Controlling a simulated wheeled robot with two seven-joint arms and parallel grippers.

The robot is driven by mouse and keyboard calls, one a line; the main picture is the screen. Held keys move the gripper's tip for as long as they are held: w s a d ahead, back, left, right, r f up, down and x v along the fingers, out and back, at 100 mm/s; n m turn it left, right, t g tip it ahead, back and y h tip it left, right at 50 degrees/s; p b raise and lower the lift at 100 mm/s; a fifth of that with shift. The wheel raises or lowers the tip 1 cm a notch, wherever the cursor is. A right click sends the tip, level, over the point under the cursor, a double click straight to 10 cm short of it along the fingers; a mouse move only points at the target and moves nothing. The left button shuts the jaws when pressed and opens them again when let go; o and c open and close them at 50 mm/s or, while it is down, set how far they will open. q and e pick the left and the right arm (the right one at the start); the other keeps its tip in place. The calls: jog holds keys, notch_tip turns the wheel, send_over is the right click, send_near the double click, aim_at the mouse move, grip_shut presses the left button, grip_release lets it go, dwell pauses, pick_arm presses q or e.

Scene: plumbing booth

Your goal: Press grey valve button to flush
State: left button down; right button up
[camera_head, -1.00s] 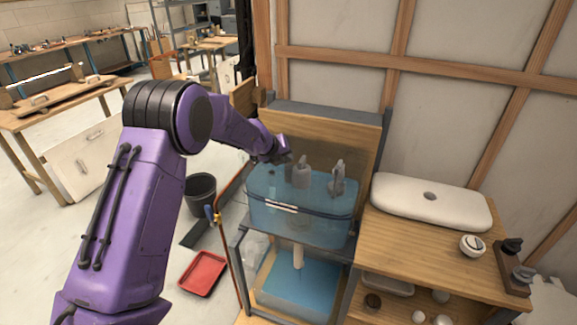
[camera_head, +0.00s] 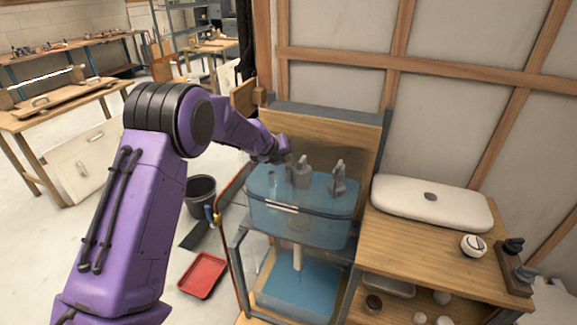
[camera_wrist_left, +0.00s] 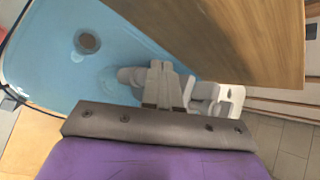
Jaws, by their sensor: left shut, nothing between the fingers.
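The grey flush valve (camera_head: 301,174) stands upright in the open blue translucent tank (camera_head: 275,208). I cannot make out its button clearly. A second grey fitting (camera_head: 338,180) stands to its right. My left gripper (camera_head: 287,156) reaches in from the left, close to the valve's upper left side. In the left wrist view its shut, empty fingers (camera_wrist_left: 162,68) point into the tank and overlap a rounded grey part, the valve (camera_wrist_left: 129,76). I cannot tell whether they touch it. My right gripper is not in view.
A wooden board (camera_head: 335,132) rises behind the tank. The white tank lid (camera_head: 425,203) lies on the wooden bench to the right, with a round white-and-grey button (camera_head: 473,245) in front of it. A black bucket (camera_head: 200,190) and red tray (camera_head: 203,274) are on the floor.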

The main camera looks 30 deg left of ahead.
pick_arm(q)
jog(key=shift+s+d+f+g, duration=0.15)
jog(key=shift+s+f, duration=0.1)
jog(key=shift+f, duration=0.3)
jog(key=shift+s+f+g, duration=0.15)
jog(key=shift+s+f, duration=0.05)
jog(key=shift+f, duration=0.35)
notch_tip(320, 180, up, 5)
jog(key=p, duration=0.5)
send_over(286, 166)
jog(key=shift+r, duration=0.2)
jog(key=shift+s+d+r, duration=0.1)
